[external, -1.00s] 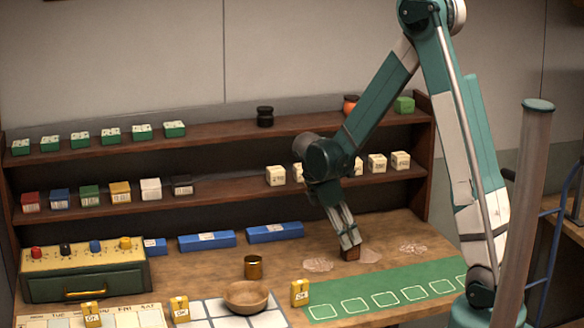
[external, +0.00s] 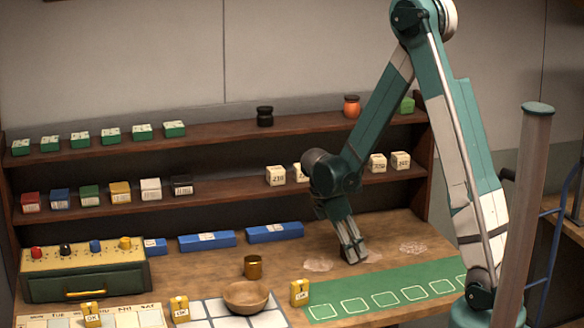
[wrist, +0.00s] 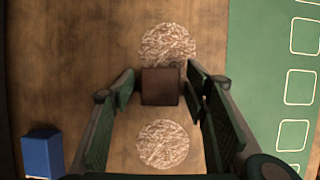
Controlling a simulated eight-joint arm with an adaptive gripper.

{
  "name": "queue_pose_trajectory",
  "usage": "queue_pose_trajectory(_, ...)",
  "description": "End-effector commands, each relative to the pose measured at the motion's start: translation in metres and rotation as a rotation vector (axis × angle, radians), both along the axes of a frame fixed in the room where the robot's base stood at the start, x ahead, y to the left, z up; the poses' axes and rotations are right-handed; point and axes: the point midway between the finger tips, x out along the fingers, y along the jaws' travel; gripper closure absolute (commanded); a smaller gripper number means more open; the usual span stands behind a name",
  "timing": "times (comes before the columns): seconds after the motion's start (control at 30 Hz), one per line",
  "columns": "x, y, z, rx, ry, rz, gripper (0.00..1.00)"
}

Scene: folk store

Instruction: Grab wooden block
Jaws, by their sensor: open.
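The wooden block (wrist: 160,87) is a small dark brown cube on the wooden counter, seen in the wrist view between my gripper's two fingers. My gripper (wrist: 160,100) is open, with one finger on each side of the block; the right finger is close to it, and whether either touches cannot be told. In the external view my gripper (external: 352,259) points down at the counter, and its fingers hide the block there.
Pale scribbled round patches (wrist: 163,143) lie on the counter near the block. A green mat with white squares (external: 400,283) is in front. A blue block (wrist: 42,154) sits at the wrist view's lower left. A wooden bowl (external: 246,296) and brass cup (external: 253,267) stand left of my gripper.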

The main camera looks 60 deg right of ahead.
Motion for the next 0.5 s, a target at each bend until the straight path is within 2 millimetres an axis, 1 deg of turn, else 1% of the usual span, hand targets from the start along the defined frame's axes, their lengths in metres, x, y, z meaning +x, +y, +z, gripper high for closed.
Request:
queue_pose_trajectory(0.37,-0.0001,0.0001,0.0003,0.0,0.0,0.0,0.54)
queue_pose_trajectory(0.4,-0.0001,0.0001,0.0003,0.0,0.0,0.0,0.57)
queue_pose_trajectory(0.5,0.0,0.0,0.0003,0.0,0.0,0.0,0.7)
